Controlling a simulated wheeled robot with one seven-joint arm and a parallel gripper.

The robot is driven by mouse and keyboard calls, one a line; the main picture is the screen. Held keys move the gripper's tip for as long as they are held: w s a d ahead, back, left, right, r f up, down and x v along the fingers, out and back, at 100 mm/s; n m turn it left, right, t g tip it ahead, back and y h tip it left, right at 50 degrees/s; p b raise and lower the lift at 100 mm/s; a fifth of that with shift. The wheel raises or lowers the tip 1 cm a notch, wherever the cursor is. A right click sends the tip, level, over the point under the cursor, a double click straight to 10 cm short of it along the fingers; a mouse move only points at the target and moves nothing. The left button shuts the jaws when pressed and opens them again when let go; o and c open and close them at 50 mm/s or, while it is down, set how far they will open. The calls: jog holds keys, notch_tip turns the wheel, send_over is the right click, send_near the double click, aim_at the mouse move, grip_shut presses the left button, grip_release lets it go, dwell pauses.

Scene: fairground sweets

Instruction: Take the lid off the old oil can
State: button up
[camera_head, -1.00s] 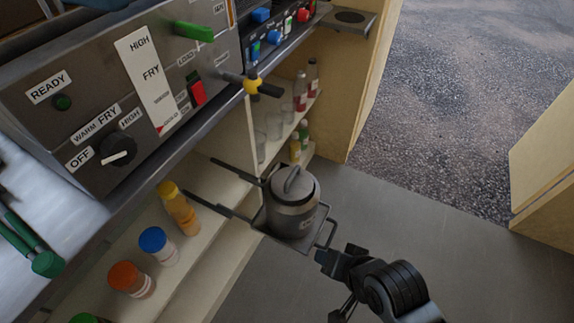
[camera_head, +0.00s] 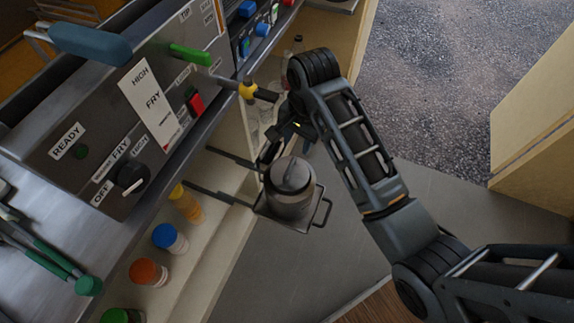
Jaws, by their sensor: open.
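The old oil can (camera_head: 288,205) is a dark grey metal pot. It stands upright on a square holder with a wire loop (camera_head: 325,212) at its front right and two long bars reaching left under the fryer counter. Its round grey lid (camera_head: 294,174) sits on top. My gripper (camera_head: 268,158) is open, beside and slightly above the lid at its upper left edge. The fingers are dark and small, and whether they touch the lid cannot be told. The lid's handle is hard to make out now.
The fryer panel (camera_head: 110,125) with knob, switch and green lever fills the left. A yellow-collared tap (camera_head: 248,90) juts out near my gripper. Bottles with coloured caps (camera_head: 170,238) stand on the shelf below. The grey floor (camera_head: 440,195) at right is clear.

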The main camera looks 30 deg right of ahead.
jog(key=f, duration=0.7)
jog(key=shift+a, duration=0.25)
grip_shut()
